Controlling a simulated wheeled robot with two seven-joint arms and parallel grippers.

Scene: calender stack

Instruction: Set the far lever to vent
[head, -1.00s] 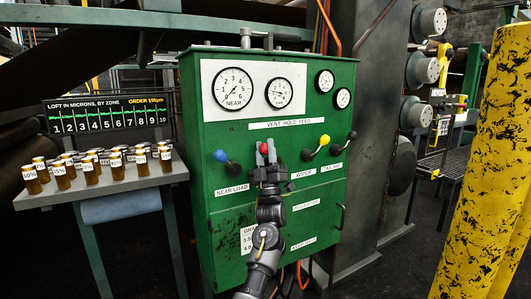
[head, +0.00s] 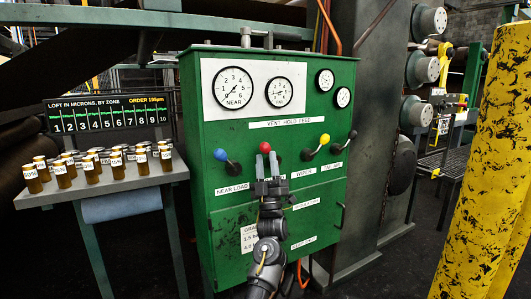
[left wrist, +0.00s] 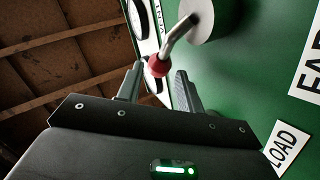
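The far lever has a red knob (head: 265,147) and stands on the green cabinet (head: 230,235), between the blue-knob and yellow-knob levers. In the left wrist view, its bent metal shaft comes out of a round hub and ends in the red knob (left wrist: 158,67). A partly cut-off label there reads "FA" and "LOAD". A strip above the levers reads "VENT HOLD FEED" (head: 288,122). My left gripper (head: 266,160) is open just below the red knob, which hides no finger. In the left wrist view, the knob appears between the spread fingertips with gaps at both sides. My right gripper is not in view.
The blue-knob lever (head: 220,154) is close on the left. The yellow-knob lever (head: 325,139) and a black-knob lever (head: 352,134) are on the right. A side table (head: 100,185) with several brown jars stands left, and a yellow post (head: 490,160) right.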

